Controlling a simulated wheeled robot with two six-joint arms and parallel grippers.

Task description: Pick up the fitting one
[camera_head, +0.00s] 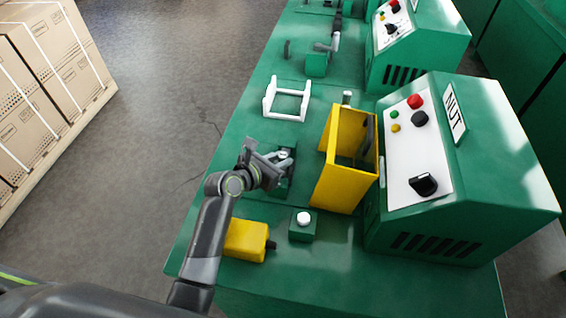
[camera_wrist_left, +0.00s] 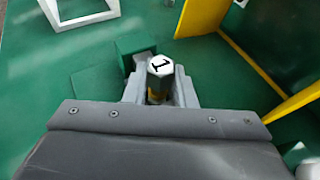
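The fitting one (camera_wrist_left: 160,66) shows in the left wrist view as a white hexagonal top with a black "1", with a brass-coloured part below it. My left gripper (camera_wrist_left: 160,92) has a finger on each side of it, very close. Whether the fingers press on it I cannot tell. In the head view my left gripper (camera_head: 280,158) is low over the green bench (camera_head: 228,190), with the fitting's pale top (camera_head: 283,154) between its fingers. The fitting's lower end is hidden. My right gripper is in neither view.
A yellow open-topped guard (camera_head: 338,190) stands right of the gripper, before the green NUT machine (camera_head: 470,190). A white frame (camera_head: 287,101) lies behind. A green block with a white top (camera_head: 303,218) and a yellow box (camera_head: 246,240) are in front. Boxes (camera_head: 45,90) stand far left.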

